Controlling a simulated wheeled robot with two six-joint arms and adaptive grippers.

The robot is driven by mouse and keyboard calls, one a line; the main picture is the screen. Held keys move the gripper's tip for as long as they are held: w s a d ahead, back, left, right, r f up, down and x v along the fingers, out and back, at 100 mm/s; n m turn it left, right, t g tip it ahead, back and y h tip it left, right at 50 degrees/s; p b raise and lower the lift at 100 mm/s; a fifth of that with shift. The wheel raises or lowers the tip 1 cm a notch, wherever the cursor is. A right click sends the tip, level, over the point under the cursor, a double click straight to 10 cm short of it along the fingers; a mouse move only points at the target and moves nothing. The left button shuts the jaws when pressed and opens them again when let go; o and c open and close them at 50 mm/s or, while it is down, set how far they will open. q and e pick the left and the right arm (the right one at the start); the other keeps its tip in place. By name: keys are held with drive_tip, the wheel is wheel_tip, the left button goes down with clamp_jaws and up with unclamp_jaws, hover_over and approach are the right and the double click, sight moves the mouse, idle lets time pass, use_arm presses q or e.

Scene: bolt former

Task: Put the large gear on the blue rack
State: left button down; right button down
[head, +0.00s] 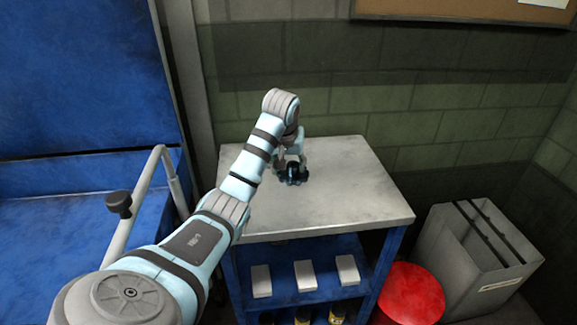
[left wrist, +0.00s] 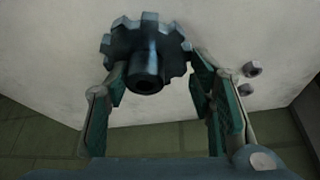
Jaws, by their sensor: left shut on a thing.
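The large gear (left wrist: 148,48) is dark and toothed with a protruding hub, seen in the left wrist view between my left gripper's fingers (left wrist: 158,82). In the head view the gear is a small dark shape at my left gripper (head: 293,173), over the back left part of a grey top (head: 340,205). The gripper is shut on the gear. I cannot tell whether the gear touches the top. The grey top sits on a blue-framed rack (head: 385,262) with a lower shelf. My right gripper is not in view.
Two small nuts (left wrist: 250,69) lie on the pale surface beside the gear. Several pale blocks (head: 304,276) stand on the lower blue shelf. A red round stool or bin (head: 411,292) and a grey bin (head: 475,255) stand at right. A large blue machine (head: 80,75) with a grey handle is at left. The front and right of the top are clear.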

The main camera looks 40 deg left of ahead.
sight(288, 164)
use_arm(q)
drive_tip(key=c, duration=1.2)
unclamp_jaws()
drive_tip(key=o, duration=0.5)
drive_tip(key=shift+s+d, duration=0.1)
drive_tip(key=shift+c, duration=0.2)
drive_tip(key=p+v, duration=0.1)
drive_tip(key=v, duration=0.2)
drive_tip(key=shift+r, duration=0.4)
drive_tip(key=p+v, duration=0.8)
drive_tip(key=p, duration=0.3)
drive_tip(key=shift+r, duration=0.25)
drive_tip(key=shift+d, duration=0.1)
drive_tip(key=shift+f, duration=0.1)
